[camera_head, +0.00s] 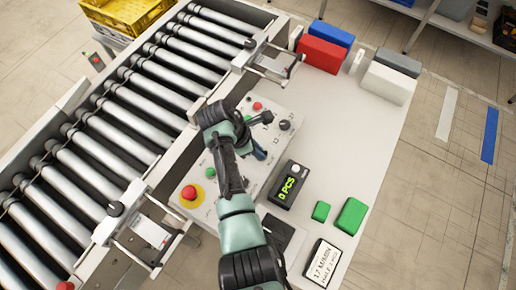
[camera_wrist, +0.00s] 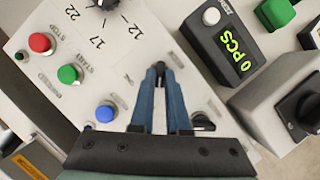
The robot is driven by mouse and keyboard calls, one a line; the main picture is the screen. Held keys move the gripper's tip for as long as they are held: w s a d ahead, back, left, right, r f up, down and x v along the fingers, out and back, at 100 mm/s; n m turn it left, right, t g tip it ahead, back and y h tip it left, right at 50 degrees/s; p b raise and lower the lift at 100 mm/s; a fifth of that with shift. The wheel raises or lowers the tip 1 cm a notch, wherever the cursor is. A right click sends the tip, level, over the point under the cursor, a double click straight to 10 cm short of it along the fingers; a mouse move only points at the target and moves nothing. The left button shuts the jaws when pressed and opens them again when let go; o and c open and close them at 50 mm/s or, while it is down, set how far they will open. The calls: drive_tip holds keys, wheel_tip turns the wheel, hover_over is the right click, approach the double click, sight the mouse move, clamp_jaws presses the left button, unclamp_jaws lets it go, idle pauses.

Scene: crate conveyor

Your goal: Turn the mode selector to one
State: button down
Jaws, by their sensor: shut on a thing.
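My gripper (camera_wrist: 161,70) points down at the light control panel (camera_head: 270,165), its two blue fingers drawn together at the tips. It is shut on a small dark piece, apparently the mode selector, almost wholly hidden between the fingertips. Its pointer and mode marks cannot be read. In the head view my gripper (camera_head: 259,151) is over the panel's middle, partly covered by my arm. Another small black knob (camera_wrist: 203,123) shows right of the fingers in the wrist view.
Red (camera_wrist: 41,43), green (camera_wrist: 68,75) and blue (camera_wrist: 105,113) buttons lie left of the fingers. A numbered dial (camera_head: 284,124) is beyond them. A counter (camera_head: 289,185) reads 0 PCS. A red emergency button (camera_head: 190,192) sits at the panel's near end. The roller conveyor (camera_head: 125,125) runs alongside.

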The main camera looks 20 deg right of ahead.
drive_tip(key=shift+m, duration=0.3)
drive_tip(key=m+b, duration=0.1)
drive_tip(key=m+g+b, duration=0.1)
drive_tip(key=m+b, duration=0.1)
drive_tip(key=m, duration=0.1)
drive_tip(key=shift+w+f+g, duration=0.15)
drive_tip(key=shift+w+g, duration=0.15)
drive_tip(key=shift+g, duration=0.1)
drive_tip(key=m+b, duration=0.1)
drive_tip(key=m, duration=0.1)
drive_tip(key=m+g+y+b, duration=0.1)
drive_tip(key=m+b, duration=0.1)
drive_tip(key=shift+w+d+m+b, duration=0.2)
drive_tip(key=shift+m+b, duration=0.1)
drive_tip(key=shift+m, duration=0.1)
drive_tip(key=m+y+b, duration=0.1)
drive_tip(key=m, duration=0.1)
drive_tip(key=m+g+b, duration=0.1)
drive_tip(key=m+b, duration=0.1)
drive_tip(key=shift+d+m+y, duration=0.15)
drive_tip(key=shift+m+y, duration=0.15)
drive_tip(key=shift+y, duration=0.1)
drive_tip(key=shift+d+m+g+y+b, duration=0.15)
drive_tip(key=shift+m+y+b, duration=0.25)
drive_tip(key=shift+m, duration=0.55)
drive_tip(key=shift+m+g+y+b, duration=0.15)
drive_tip(key=shift+m+y+b, duration=0.25)
drive_tip(key=shift+m, duration=0.55)
drive_tip(key=shift+w+r, duration=0.1)
drive_tip(key=shift+r, duration=0.1)
